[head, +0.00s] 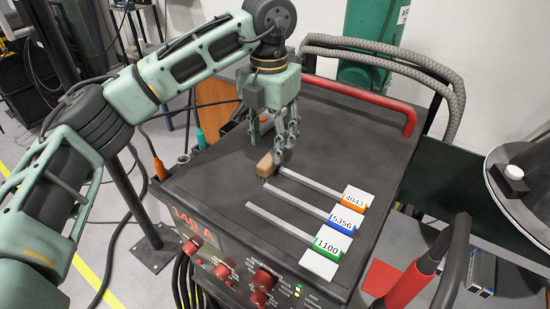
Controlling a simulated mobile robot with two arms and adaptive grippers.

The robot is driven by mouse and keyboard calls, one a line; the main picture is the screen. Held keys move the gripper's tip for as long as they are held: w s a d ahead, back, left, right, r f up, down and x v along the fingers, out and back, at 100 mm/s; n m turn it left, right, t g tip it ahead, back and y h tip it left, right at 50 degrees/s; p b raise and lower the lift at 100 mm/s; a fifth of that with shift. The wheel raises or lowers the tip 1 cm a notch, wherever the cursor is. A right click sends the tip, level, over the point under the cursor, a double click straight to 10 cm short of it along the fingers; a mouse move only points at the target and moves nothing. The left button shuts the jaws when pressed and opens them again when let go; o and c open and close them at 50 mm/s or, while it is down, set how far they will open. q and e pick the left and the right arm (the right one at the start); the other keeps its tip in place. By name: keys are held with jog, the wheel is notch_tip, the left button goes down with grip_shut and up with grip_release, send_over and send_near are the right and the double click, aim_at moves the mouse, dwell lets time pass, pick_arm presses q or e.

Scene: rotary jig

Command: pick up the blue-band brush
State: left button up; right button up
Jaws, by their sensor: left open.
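A small brush (265,166) with a tan wooden block and dark bristles lies on the dark cart top. No blue band can be made out on it. My left gripper (270,150) is open, pointing down right above and behind the brush, with its fingertips close to the block. I cannot tell whether they touch it. My right gripper is not in view.
Three thin grey rods (294,202) lie on the cart top (370,135), with orange 4043, blue 5356 and green 1100 tags (327,245). A red rail (360,101) edges the back. Orange and teal handles (200,138) stand at the left side.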

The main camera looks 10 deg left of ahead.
aim_at(272, 155)
pick_arm(q)
notch_tip(272, 155, down, 2)
jog(key=shift+s+d+f+p, duration=0.1)
jog(key=shift+f+p, duration=0.05)
jog(key=shift+p, duration=0.55)
notch_tip(272, 155, down, 2)
jog(key=shift+d+f+p, duration=0.1)
jog(key=shift+f+p, duration=0.1)
jog(key=shift+p, duration=0.1)
jog(key=shift+f, duration=0.3)
jog(key=c, duration=1)
grip_shut()
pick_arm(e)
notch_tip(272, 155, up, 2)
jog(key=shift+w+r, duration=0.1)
